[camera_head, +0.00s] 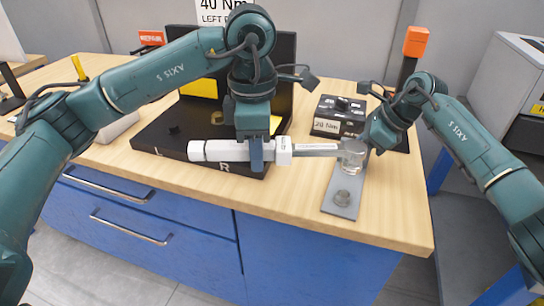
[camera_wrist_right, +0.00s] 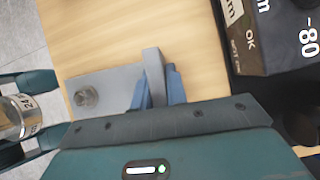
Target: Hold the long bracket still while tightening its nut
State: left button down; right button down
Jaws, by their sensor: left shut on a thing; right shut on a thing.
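The long bracket (camera_head: 339,209) is a flat grey plate on the front right of the bench, with a nut (camera_head: 342,198) near its front end. Both also show in the right wrist view, the bracket (camera_wrist_right: 110,82) and the nut (camera_wrist_right: 86,97). My right gripper (camera_wrist_right: 157,88) is shut on the bracket's upright flange. My left gripper (camera_head: 257,155) is shut on a white-handled torque wrench (camera_head: 212,151), held level. Its steel shaft points right, to a clear cylinder (camera_head: 352,153); I cannot tell if they join. The wrench is apart from the nut.
A black stand (camera_head: 150,140) marked L and R is behind the wrench. A black 20 Nm box (camera_head: 327,127) stands behind the bracket. An orange-topped post (camera_head: 415,42) is at the back right. The bench's front edge (camera_head: 300,228) is close to the bracket.

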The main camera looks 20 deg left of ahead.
pick_arm(q)
jog(key=shift+f, duration=3.85)
dwell(0.7)
jog(key=shift+w+a+m, duration=0.2)
jog(key=shift+w+m, duration=0.4)
jog(key=shift+w, duration=0.2)
jog(key=shift+w+a+m, duration=0.15)
jog(key=shift+w+m, duration=0.45)
jog(key=shift+w, duration=0.2)
dwell(1.3)
jog(key=shift+r, duration=0.1)
